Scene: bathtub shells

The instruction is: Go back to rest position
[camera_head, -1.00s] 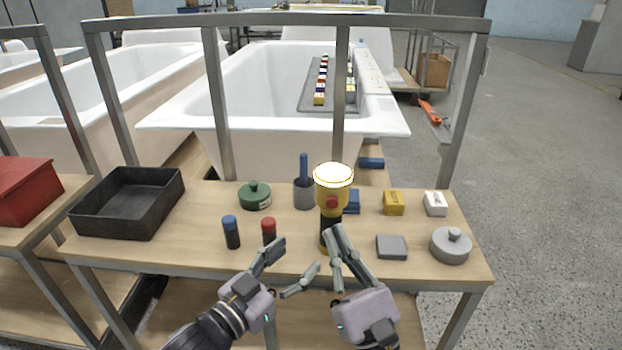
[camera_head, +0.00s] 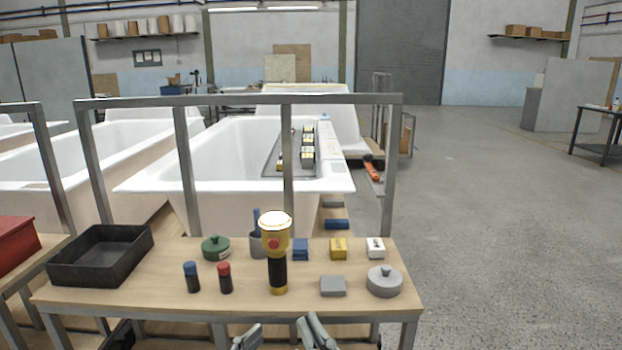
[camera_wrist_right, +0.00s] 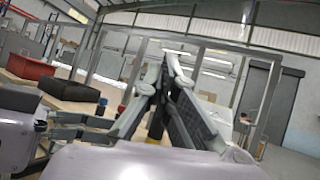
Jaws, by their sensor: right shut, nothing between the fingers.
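My right gripper (camera_head: 316,332) shows at the bottom edge of the head view, in front of the workbench's near edge. Its fingers are shut and empty; they meet at the tips in the right wrist view (camera_wrist_right: 172,62). My left gripper (camera_head: 246,338) shows only by its fingertips at the bottom of the head view, left of the right one. In the right wrist view its fingers (camera_wrist_right: 80,125) are spread apart with nothing seen between them. A yellow and black flashlight (camera_head: 277,262) stands upright on the workbench (camera_head: 130,298), apart from both grippers.
A metal frame and bathtubs are behind. Open floor lies right.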

